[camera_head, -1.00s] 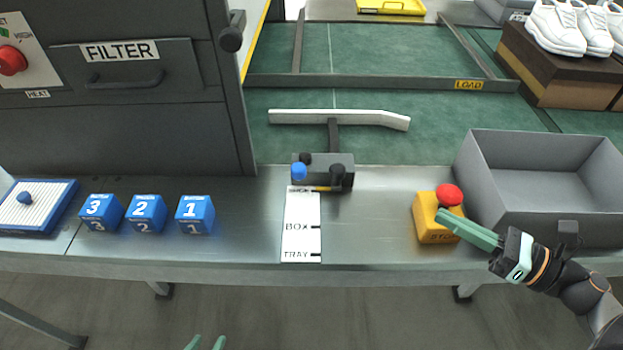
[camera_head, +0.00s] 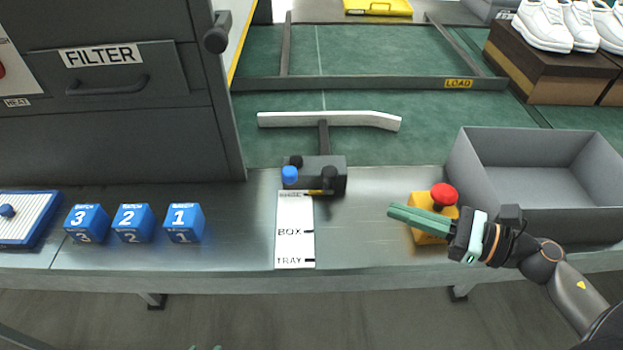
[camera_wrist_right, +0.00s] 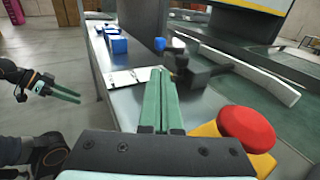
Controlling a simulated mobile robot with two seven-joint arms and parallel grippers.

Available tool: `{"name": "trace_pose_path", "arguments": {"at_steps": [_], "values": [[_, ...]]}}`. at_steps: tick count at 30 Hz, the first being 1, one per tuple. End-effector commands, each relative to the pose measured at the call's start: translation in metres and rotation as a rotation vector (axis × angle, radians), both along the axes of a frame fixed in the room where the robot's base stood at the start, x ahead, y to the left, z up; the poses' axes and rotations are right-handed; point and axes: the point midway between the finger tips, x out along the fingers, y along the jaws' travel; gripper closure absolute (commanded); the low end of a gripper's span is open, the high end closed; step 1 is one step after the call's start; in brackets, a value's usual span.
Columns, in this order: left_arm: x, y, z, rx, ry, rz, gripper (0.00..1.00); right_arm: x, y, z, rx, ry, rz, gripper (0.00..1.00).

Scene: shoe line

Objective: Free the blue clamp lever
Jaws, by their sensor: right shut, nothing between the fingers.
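The blue clamp lever (camera_head: 289,175) shows as a round blue knob on the left front of a dark grey clamp block (camera_head: 318,168). It is also seen in the right wrist view (camera_wrist_right: 160,44). A white guide bar (camera_head: 330,119) stands behind the block on a dark stem. My right gripper (camera_head: 391,211) is shut and empty, in front of the yellow stop box and to the right of the lever, apart from it. My left gripper (camera_wrist_right: 78,96) is open and empty at the left of the right wrist view; only its fingertips touch the bottom edge of the head view.
A yellow box with a red button (camera_head: 444,194) is close beside my right gripper. A grey bin (camera_head: 530,219) stands to the right. A white scale card (camera_head: 294,250) lies before the clamp. Blue numbered cubes (camera_head: 183,223) stand at left. The bench between card and yellow box is clear.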

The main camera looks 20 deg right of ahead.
Motion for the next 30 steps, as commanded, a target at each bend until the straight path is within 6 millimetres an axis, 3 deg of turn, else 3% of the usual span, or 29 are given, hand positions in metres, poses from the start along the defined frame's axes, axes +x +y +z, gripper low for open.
{"name": "trace_pose_path", "arguments": {"at_steps": [30], "values": [[0.003,-0.004,0.025,-0.005,-0.002,-0.004,0.5,0.11,0.109,-0.005,0.001,-0.002,-0.001,1.0]]}}
